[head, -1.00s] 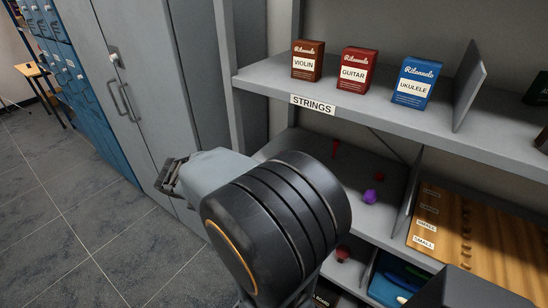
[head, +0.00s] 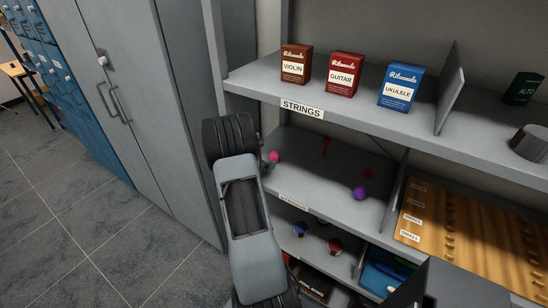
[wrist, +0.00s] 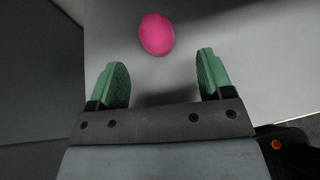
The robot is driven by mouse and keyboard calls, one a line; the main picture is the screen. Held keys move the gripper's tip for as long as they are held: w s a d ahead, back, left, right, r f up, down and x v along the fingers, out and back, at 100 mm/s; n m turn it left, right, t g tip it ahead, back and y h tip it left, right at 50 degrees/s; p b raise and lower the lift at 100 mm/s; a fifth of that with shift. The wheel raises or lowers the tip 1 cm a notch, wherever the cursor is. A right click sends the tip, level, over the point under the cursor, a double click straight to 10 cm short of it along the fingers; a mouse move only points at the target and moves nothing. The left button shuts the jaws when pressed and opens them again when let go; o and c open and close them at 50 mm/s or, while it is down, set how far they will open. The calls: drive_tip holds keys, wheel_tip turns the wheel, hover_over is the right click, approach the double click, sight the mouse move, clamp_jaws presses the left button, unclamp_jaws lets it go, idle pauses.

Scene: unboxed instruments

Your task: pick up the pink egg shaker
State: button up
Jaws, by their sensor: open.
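The pink egg shaker (wrist: 157,34) lies on a grey shelf surface in the wrist view, at the top centre. It stands just beyond the fingertips, about midway between them, and is not touched. My gripper (wrist: 161,72) is open, with two green finger pads apart and nothing between them. In the head view the pink egg shaker (head: 274,156) shows at the left end of the middle shelf (head: 310,185), beside my arm. There my arm hides most of the gripper.
A purple egg-like object (head: 360,192) and small red objects lie further right on the middle shelf. Boxes for violin (head: 296,64), guitar (head: 344,74) and ukulele (head: 400,88) stand on the shelf above. A grey cabinet (head: 165,110) is at left. A divider (head: 394,200) bounds the right.

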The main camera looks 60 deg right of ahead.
sight(271, 158)
drive_tip(key=shift+p+x, duration=1)
drive_tip(key=shift+x, duration=2.65)
drive_tip(key=shift+w+r, duration=0.1)
drive_tip(key=shift+w, duration=0.05)
drive_tip(key=shift+c, duration=0.5)
drive_tip(key=c, duration=0.9)
